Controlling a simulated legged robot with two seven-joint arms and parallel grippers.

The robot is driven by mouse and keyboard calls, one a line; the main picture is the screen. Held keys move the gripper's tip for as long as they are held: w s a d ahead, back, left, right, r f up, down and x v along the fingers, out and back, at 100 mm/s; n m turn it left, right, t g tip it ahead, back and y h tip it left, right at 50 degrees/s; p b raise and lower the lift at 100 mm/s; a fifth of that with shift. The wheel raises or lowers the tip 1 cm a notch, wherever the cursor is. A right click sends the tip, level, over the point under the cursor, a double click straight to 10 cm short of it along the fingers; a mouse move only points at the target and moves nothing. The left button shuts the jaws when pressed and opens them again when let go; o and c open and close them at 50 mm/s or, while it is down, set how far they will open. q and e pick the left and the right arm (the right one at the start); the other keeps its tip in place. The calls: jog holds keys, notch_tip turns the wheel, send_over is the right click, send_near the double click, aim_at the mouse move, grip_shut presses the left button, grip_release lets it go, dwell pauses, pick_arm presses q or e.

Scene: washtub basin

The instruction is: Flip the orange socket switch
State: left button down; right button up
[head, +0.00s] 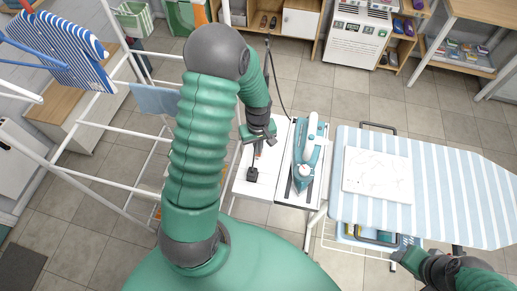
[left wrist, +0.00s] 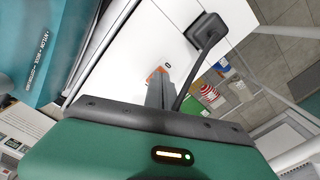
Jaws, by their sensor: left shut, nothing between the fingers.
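The orange socket switch (left wrist: 157,76) shows in the left wrist view as a small orange patch on the white surface, partly hidden behind my fingertips. My left gripper (left wrist: 161,88) is shut and empty, its tips right at the switch; I cannot tell whether they touch it. In the head view my left gripper (head: 258,146) hangs over the white panel (head: 265,187) beside the iron. A black plug (head: 252,174) sits on that panel, with its cord running up past the gripper. My right gripper (head: 408,258) is at the lower right, its fingers unclear.
A teal and white iron (head: 306,157) stands right of the panel. The striped ironing board (head: 455,195) holds a white folded cloth (head: 377,175). A white drying rack (head: 110,135) stands at the left. Shelves and a white heater-like appliance (head: 357,36) line the back.

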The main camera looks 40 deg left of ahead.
pick_arm(q)
notch_tip(320, 180, up, 2)
jog(key=shift+r+p, duration=0.15)
jog(key=shift+p, duration=0.6)
notch_tip(320, 180, up, 4)
jog(key=p, duration=0.3)
jog(key=shift+d+r, duration=0.1)
